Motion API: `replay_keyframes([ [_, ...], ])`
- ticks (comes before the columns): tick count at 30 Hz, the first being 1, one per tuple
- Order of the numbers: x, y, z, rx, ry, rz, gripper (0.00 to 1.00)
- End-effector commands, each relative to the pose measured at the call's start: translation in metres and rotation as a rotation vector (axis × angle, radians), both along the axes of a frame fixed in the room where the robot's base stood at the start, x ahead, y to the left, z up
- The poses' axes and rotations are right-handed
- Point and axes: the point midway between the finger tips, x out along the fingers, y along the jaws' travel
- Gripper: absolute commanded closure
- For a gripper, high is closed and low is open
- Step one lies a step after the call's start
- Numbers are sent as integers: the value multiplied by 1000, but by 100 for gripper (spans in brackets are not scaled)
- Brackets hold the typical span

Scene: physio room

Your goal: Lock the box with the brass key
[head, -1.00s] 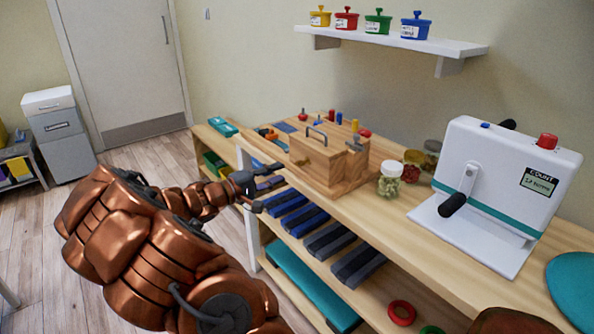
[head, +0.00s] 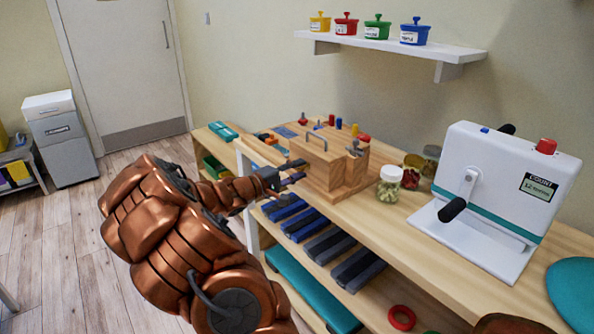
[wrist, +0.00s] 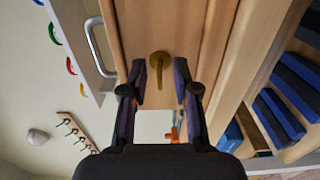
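The wooden box (head: 318,168), with a grey metal handle on top, stands on the wooden bench. In the wrist view its wooden face (wrist: 190,30) fills the upper middle. A brass piece with a round plate and a short stem, seemingly the brass key in its lock (wrist: 159,62), shows on that face. My gripper (head: 301,171) is at the box's left side in the head view. In the wrist view my gripper (wrist: 160,82) is open, its fingers on either side of the stem with gaps visible. I cannot tell how deep the key sits.
Coloured pegs stand behind the box. A glass jar (head: 388,185) is close on its right, and a white counting machine (head: 500,190) stands farther right. Below the bench top, a shelf holds dark blue and grey bars (head: 325,240). Coloured pots line the wall shelf (head: 390,42).

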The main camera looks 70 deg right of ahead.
Motion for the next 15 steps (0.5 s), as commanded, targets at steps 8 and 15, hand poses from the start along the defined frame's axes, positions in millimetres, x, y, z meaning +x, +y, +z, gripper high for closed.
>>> replay_keyframes([
  [8,0,0,0,0,0,0,91],
  [15,0,0,0,0,0,0,100],
])
